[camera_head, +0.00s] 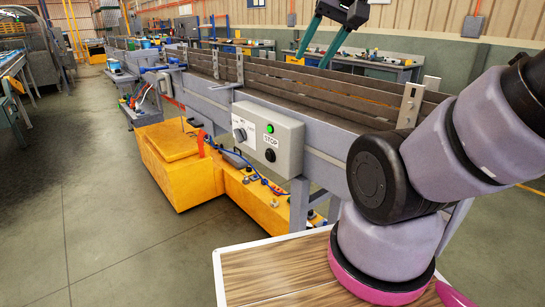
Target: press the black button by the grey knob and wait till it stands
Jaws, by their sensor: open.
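A light grey control box (267,138) is fixed to the near side of the conveyor. The round black button (270,155) is low on its front, under a STOP label. The grey knob (240,134) is to the left of it on a pale plate. A lit green button (270,128) sits above the label. My gripper (312,60) is at the top of the view, up and to the right of the box. Its two teal fingers are apart, with nothing seen between them. It is well clear of the black button.
The conveyor (300,104) with metal side rails runs from the right toward the back left. A yellow base unit (185,180) with cables stands below the box. My arm fills the right side, above a wooden top (290,262). Open floor (110,220) lies at the left.

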